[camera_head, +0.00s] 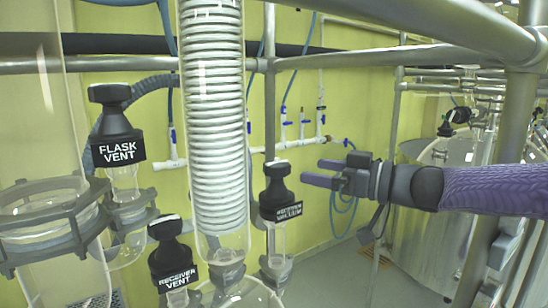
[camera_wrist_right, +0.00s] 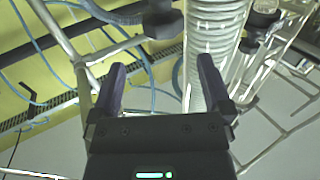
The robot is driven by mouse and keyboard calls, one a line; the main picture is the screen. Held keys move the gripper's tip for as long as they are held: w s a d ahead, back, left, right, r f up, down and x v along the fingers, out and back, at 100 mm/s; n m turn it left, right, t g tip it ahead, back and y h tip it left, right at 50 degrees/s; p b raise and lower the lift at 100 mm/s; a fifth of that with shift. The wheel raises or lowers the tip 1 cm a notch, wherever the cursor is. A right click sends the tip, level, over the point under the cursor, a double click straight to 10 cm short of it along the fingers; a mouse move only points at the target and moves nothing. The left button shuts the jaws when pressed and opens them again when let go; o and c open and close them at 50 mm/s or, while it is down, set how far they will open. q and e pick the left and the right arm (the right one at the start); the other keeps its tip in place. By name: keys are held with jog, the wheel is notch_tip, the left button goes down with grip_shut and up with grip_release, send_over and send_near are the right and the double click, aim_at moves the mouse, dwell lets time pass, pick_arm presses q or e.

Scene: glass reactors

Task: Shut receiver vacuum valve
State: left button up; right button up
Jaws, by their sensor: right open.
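The receiver vacuum valve (camera_head: 280,195) has a black knob and a collar with white lettering, on a glass neck just right of the coiled condenser. My right gripper (camera_head: 313,172) comes in from the right, its purple fingers apart, pointing at this knob. In the picture a small gap separates the fingertips from the knob. In the right wrist view the open fingers (camera_wrist_right: 160,65) have nothing between them that I can see as held. A dark knob (camera_wrist_right: 163,20) shows beyond them at the top, its label not readable. My left gripper is out of view.
The glass condenser (camera_head: 212,120) stands left of the valve. The receiver vent valve (camera_head: 172,255) and flask vent valve (camera_head: 116,135) are further left. A vertical metal post (camera_head: 269,90) rises behind the valve, and a horizontal rail (camera_head: 350,57) crosses above my right gripper.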

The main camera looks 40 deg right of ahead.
aim_at(285, 163)
jog(key=p+x, duration=0.3)
jog(key=x, duration=0.3)
jog(key=shift+w+a, duration=0.25)
jog(key=shift+w, duration=0.25)
jog(key=shift+w+a, duration=0.35)
jog(key=shift+w, duration=0.4)
jog(key=shift+r, duration=0.1)
